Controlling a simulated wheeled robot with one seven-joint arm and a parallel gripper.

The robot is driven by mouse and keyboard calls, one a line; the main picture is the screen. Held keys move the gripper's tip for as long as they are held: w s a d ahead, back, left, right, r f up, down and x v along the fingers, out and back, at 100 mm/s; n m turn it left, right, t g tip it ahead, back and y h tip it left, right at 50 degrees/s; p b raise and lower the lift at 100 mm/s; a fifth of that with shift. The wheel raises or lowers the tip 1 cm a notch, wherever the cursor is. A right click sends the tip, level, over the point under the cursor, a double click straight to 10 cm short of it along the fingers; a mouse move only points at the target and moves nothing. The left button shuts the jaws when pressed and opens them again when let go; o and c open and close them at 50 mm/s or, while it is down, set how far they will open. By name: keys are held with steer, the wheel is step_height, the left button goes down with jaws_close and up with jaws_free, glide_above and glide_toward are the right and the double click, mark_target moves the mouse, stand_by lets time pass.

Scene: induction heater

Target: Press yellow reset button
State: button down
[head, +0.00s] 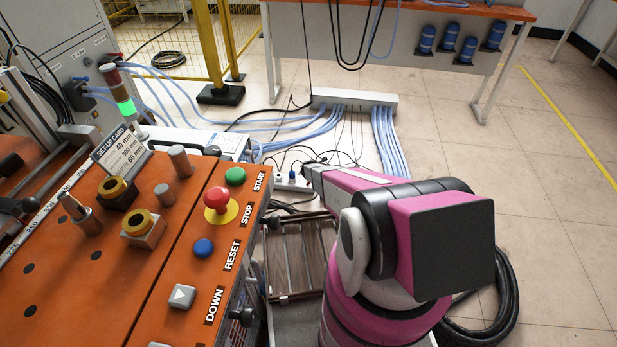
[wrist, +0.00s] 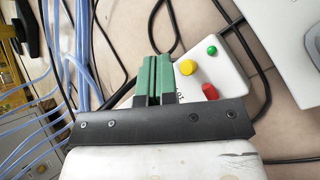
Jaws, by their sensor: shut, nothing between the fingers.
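In the wrist view, a yellow round button (wrist: 188,67) sits on a white box (wrist: 228,73), beside a green button (wrist: 212,50) and a red switch (wrist: 209,91). My gripper (wrist: 154,60) has green fingers, shut and empty. In the picture its tips lie left of the yellow button, by the box's left edge; they do not cover the button. I cannot tell the height gap. Part of the box is hidden behind the gripper mount. In the head view, the button by the RESET label is blue (head: 204,248); my gripper does not show clearly there.
The orange panel (head: 150,270) has a red stop button (head: 217,199) and a green start button (head: 235,176). Black cables and blue hoses (wrist: 85,60) run near my gripper. A slatted wooden crate (head: 292,262) stands beside the panel. The floor at right is mostly clear.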

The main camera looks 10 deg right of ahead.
steer(key=shift+r, duration=1.8)
steer(key=s+d+r+m+g+h, duration=0.1)
steer(key=s+d+r+m+g, duration=0.1)
steer(key=s+r+m, duration=0.7)
steer(key=s+d+r+m+g+h, duration=0.15)
steer(key=s+r+m, duration=0.3)
steer(key=r, duration=0.85)
steer(key=s+a+r+m+g+y, duration=0.2)
steer(key=s+r+m, duration=0.3)
steer(key=s+r, duration=0.4)
steer(key=s+a+r+m+g+y, duration=0.2)
steer(key=s+r+m, duration=0.4)
steer(key=s, duration=0.8)
step_height(320, 180, up, 4)
steer(key=shift+s+f+g, duration=0.2)
steer(key=shift+g, duration=0.55)
